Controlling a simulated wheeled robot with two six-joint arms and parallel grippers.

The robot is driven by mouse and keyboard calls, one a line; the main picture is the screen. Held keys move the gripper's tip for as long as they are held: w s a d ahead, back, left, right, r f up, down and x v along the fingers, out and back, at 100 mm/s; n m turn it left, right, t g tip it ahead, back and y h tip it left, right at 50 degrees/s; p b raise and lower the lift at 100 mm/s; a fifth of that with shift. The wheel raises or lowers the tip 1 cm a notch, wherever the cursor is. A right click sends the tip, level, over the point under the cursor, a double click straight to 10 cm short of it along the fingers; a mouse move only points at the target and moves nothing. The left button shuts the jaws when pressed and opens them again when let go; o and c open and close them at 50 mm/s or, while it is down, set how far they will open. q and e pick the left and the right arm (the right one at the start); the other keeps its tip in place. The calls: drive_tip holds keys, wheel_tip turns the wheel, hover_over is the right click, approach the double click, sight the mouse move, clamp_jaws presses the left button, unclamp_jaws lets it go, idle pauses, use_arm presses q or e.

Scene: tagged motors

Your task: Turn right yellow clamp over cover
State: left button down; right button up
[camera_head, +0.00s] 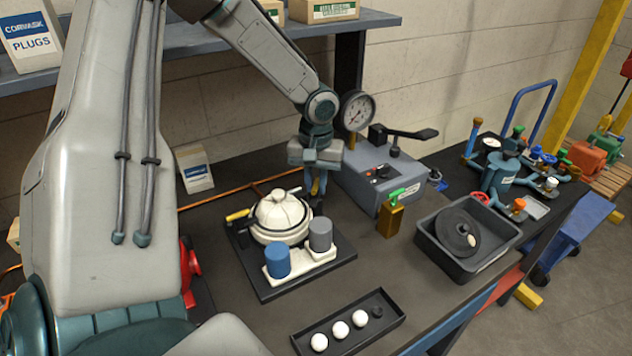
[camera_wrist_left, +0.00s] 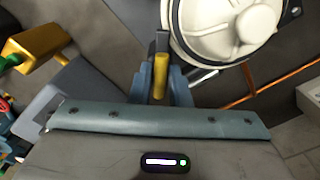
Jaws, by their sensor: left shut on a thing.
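The white domed cover (camera_head: 281,211) sits on a black base plate (camera_head: 268,288) on the bench; it also shows at the top of the left wrist view (camera_wrist_left: 228,22). The left yellow clamp (camera_head: 238,215) lies at the cover's left side, pointing outward. My left gripper (camera_head: 318,190) points down at the cover's right side. It is shut on the right yellow clamp (camera_head: 315,187), whose yellow handle shows between the fingers in the left wrist view (camera_wrist_left: 160,82). The fingers partly hide this clamp. My right gripper is not in view.
A blue cylinder (camera_head: 277,260) and a grey cylinder (camera_head: 320,234) stand in front of the cover. A grey gauge box (camera_head: 372,170) stands close behind my left gripper. A brass block with green top (camera_head: 391,217), a black bin (camera_head: 452,262) and a tray of white balls (camera_head: 368,340) lie nearby.

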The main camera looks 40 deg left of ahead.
sight(316, 184)
use_arm(q)
drive_tip(key=m, duration=0.4)
drive_tip(key=shift+r+m, duration=0.1)
drive_tip(key=shift+m, duration=0.2)
drive_tip(key=m, duration=0.4)
drive_tip(key=shift+m+p, duration=0.3)
drive_tip(key=shift+p, duration=0.05)
drive_tip(key=c, duration=1.4)
unclamp_jaws()
drive_tip(key=shift+o, duration=0.2)
wheel_tip(316, 184, up, 11)
drive_tip(key=b, duration=0.1)
